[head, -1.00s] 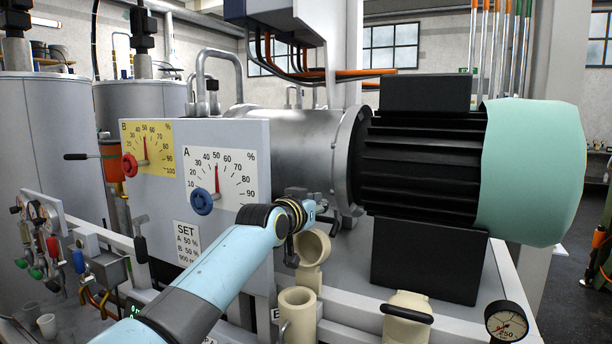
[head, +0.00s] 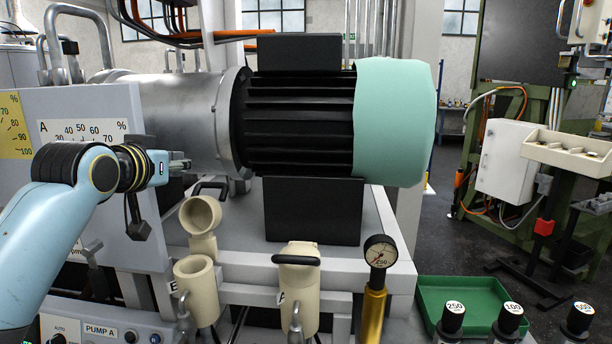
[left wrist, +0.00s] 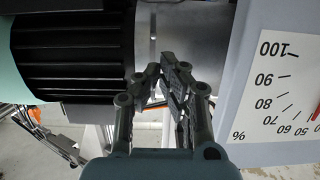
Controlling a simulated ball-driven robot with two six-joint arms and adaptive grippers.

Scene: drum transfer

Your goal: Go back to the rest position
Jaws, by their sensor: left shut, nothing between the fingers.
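My left gripper (head: 180,166) shows at the left of the head view, in front of the grey dial panel (head: 100,110) and near the silver housing of the pump. In the left wrist view its fingers (left wrist: 160,75) are together with nothing between them. The black finned motor (head: 300,120) with a pale green end cover (head: 395,120) stands just beyond and to the right of the gripper. The gripper appears apart from the machine, though the gap is hard to judge. My right gripper is not in view.
Cream cups (head: 200,285) and a pressure gauge (head: 380,252) line the front of the machine frame. A green tray (head: 465,300) lies at lower right, with black-capped items labelled 250 (head: 453,316) and 100 (head: 510,316) before it. Floor shows open at right.

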